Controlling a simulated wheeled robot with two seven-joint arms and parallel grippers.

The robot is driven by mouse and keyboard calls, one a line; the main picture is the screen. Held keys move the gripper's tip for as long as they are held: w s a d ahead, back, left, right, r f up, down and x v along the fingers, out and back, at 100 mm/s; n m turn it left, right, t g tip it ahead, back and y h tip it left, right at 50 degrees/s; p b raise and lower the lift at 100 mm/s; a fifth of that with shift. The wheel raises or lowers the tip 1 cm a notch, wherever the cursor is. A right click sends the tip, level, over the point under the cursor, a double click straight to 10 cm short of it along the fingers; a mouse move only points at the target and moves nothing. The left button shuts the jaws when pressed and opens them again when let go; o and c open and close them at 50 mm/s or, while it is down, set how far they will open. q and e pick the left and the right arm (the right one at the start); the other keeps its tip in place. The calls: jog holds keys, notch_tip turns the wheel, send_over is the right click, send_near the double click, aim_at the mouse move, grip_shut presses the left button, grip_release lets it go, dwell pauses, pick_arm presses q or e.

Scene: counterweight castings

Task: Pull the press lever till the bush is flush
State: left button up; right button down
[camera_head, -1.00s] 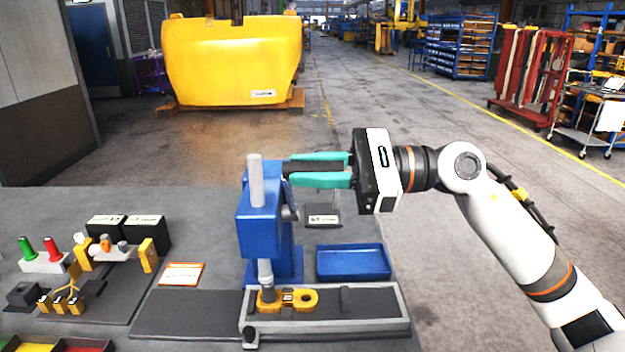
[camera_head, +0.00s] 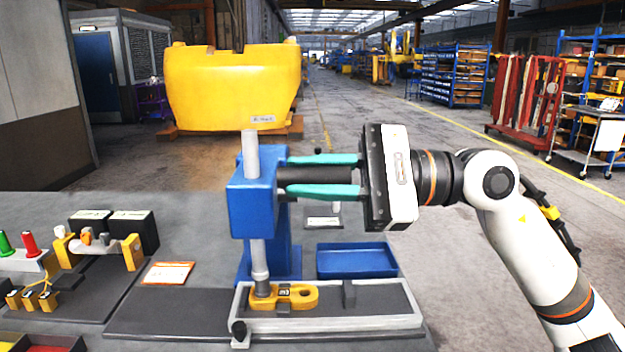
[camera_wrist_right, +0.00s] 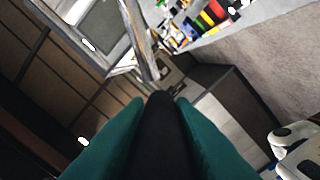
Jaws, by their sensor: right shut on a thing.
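The blue bench press (camera_head: 254,208) stands on the bench with a grey ram (camera_head: 259,262) pointing down. The ram's foot meets the left end of a yellow casting (camera_head: 297,294) in the press's grey base tray. The bush is too small or hidden there, so I cannot tell how far in it sits. My right gripper (camera_head: 284,175) is to the right of the press head, its teal fingers shut on the dark lever grip (camera_head: 325,176). The dark grip (camera_wrist_right: 160,130) also shows between the fingers in the right wrist view. My left gripper is out of view.
A blue tray (camera_head: 356,262) lies right of the press. A white-and-orange card (camera_head: 167,273) and fixtures with a green and a red handle (camera_head: 31,245) are on the left. A large yellow counterweight (camera_head: 232,88) stands on the floor behind.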

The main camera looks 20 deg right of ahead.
jog(key=shift+s+a+f, duration=0.15)
jog(key=shift+a+f, duration=0.05)
jog(key=shift+f, duration=0.35)
jog(key=c, duration=1.4)
grip_release()
jog(key=shift+d, duration=0.1)
jog(key=shift+o, duration=0.7)
jog(key=shift+r, duration=0.15)
jog(key=shift+d, duration=0.1)
